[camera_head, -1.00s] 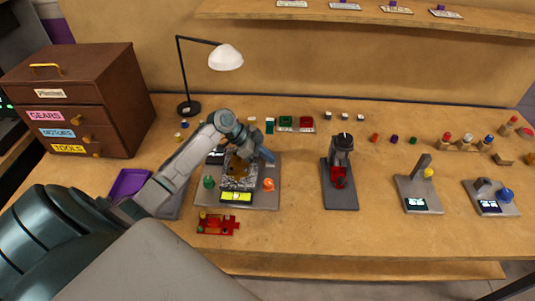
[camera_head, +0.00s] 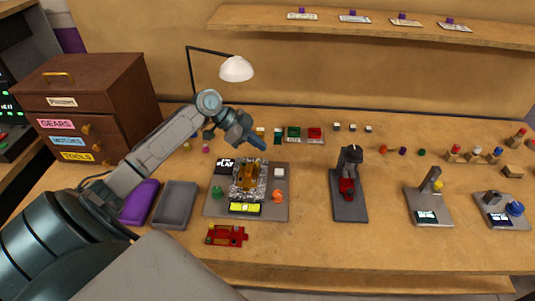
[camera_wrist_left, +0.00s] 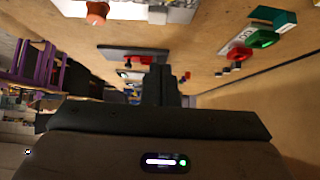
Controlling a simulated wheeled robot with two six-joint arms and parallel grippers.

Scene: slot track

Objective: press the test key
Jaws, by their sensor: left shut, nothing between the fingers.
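A grey test plate (camera_head: 270,213) lies on the bench. I cannot read which one is the test key. My left gripper (camera_head: 262,144) is shut and empty, above the plate's far edge and apart from it. In the left wrist view the orange knob (camera_wrist_left: 97,12) and white key (camera_wrist_left: 157,14) show at the top. My right gripper is out of view.
A red tool station (camera_head: 347,200) stands right of the plate. A red toy chassis (camera_head: 227,236) lies in front; purple (camera_head: 139,202) and grey (camera_head: 175,205) trays lie left. Green and red blocks (camera_head: 304,134) and a lamp (camera_head: 236,69) are behind the gripper.

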